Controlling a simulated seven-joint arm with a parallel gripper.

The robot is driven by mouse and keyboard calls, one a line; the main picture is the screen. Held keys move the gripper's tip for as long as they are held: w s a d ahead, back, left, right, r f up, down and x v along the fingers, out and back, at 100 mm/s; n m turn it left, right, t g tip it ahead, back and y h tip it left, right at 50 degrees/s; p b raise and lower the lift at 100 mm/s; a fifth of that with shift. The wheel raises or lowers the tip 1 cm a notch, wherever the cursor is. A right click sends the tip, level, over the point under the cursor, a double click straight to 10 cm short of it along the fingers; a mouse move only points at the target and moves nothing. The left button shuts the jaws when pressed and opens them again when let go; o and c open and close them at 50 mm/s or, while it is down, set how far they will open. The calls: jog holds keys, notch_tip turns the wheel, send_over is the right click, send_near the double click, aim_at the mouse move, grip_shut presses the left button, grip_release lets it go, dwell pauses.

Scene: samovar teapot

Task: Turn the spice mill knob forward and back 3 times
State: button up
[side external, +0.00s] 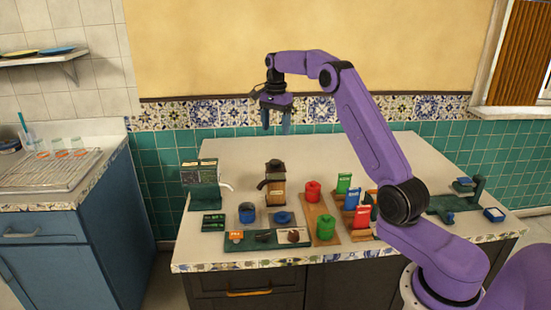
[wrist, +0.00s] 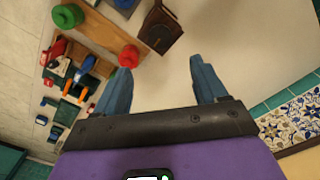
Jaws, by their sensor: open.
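The spice mill (side external: 275,188) looks to be the upright brown box with a dark top, standing near the middle of the counter in the side view. In the wrist view a brown, square-bodied object (wrist: 161,30), apparently the same mill, lies beyond the fingertips near the top edge. The knob is too small to make out clearly. My gripper (side external: 276,126) is open and empty, pointing down, high above and behind the mill. Its two blue fingers are spread apart in the wrist view (wrist: 160,68), touching nothing.
A red canister (side external: 313,191) and a green canister (side external: 325,226) stand on a wooden board right of the mill. Coloured upright cards (side external: 344,183) are further right. A dark panelled object (side external: 200,180) stands left.

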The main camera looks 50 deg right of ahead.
aim_at(276, 162)
notch_tip(276, 162, down, 12)
jog(key=shift+f, duration=0.1)
dwell(0.4)
jog(key=c, duration=1.1)
